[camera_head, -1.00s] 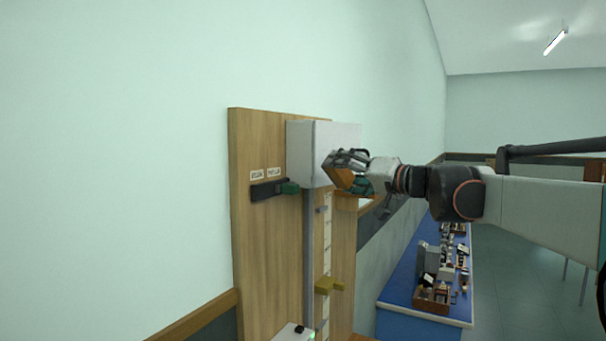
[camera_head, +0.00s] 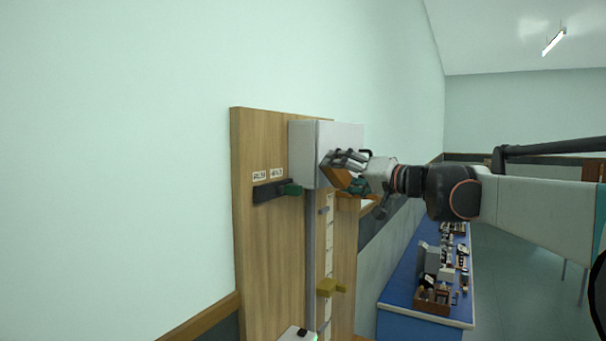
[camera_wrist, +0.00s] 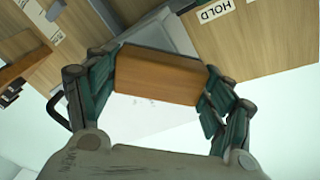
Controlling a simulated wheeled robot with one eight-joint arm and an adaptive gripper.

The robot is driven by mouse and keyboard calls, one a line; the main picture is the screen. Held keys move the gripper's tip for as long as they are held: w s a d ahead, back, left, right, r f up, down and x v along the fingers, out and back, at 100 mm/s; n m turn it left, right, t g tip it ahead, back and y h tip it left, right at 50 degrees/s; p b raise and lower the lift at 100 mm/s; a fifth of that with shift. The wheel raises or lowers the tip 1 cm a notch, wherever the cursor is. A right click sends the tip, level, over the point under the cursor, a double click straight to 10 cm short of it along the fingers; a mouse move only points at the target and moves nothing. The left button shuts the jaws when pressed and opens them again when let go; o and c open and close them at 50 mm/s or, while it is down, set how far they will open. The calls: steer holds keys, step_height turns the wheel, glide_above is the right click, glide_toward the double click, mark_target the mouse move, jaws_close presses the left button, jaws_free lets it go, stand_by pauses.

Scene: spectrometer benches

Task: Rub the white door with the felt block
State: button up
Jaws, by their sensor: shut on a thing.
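The white door (camera_head: 342,142) is the front of a white box fixed high on a wooden board. My gripper (camera_head: 346,165) is at the lower part of the door. It is shut on the felt block (camera_head: 337,175), whose brown wooden body shows between the teal-and-black fingers. In the wrist view the block (camera_wrist: 158,76) lies between both fingers, with the white door (camera_wrist: 150,118) behind it. Faint small marks show on the door near the block. The block's felt face is hidden, so I cannot tell whether it touches the door.
A blue bench (camera_head: 399,293) with several instruments stands to the right. Open floor lies beyond it.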

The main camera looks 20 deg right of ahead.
steer(key=shift+x, duration=0.95)
steer(key=shift+d, duration=0.1)
